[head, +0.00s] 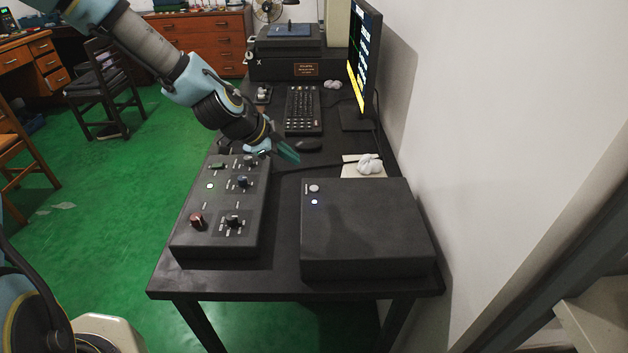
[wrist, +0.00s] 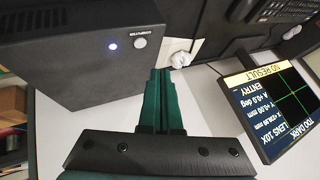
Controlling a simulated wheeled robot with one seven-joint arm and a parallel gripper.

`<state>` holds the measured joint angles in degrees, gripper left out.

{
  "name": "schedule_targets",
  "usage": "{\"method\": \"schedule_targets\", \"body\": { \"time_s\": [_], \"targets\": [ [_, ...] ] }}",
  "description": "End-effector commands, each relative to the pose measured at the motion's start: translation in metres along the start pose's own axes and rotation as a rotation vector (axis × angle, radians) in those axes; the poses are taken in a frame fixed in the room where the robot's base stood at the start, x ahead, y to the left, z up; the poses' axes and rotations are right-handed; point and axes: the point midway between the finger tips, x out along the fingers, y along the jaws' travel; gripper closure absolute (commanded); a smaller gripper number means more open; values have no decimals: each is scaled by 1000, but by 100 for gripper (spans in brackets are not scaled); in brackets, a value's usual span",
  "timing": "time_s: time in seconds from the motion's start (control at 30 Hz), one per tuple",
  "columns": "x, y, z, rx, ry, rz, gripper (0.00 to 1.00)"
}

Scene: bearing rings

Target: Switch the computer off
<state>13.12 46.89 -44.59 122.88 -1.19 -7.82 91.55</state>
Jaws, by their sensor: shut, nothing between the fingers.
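The computer is a dark box (head: 365,235) at the near right of the black table in the head view. It has a pale round button (head: 314,188) with a lit bluish-white light (head: 314,202) beside it. In the wrist view the computer (wrist: 75,65) fills the upper left, with its labelled button (wrist: 140,42) and lit light (wrist: 112,46). My gripper (head: 290,155) is shut and empty, above the table beyond the computer and apart from it. Its green fingers also show in the wrist view (wrist: 160,85), below the button in the picture.
A control box (head: 225,205) with knobs and a lit lamp stands left of the computer. Behind are a pale pad (head: 350,170) with a white knotted object (head: 369,163), a mouse (head: 309,145), a keyboard (head: 303,108) and a lit monitor (head: 362,60). A white wall (head: 480,120) bounds the right.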

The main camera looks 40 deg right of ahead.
Motion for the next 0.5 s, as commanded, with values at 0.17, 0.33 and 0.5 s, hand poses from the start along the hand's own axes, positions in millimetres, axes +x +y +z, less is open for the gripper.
{"method": "schedule_targets", "body": {
  "time_s": [0.17,0.33,0.5],
  "targets": [
    [13,-11,-39,124,81,-36,100],
    [15,-12,-44,148,92,-45,100],
    [15,-12,-43,147,91,-44,100]
  ]
}}
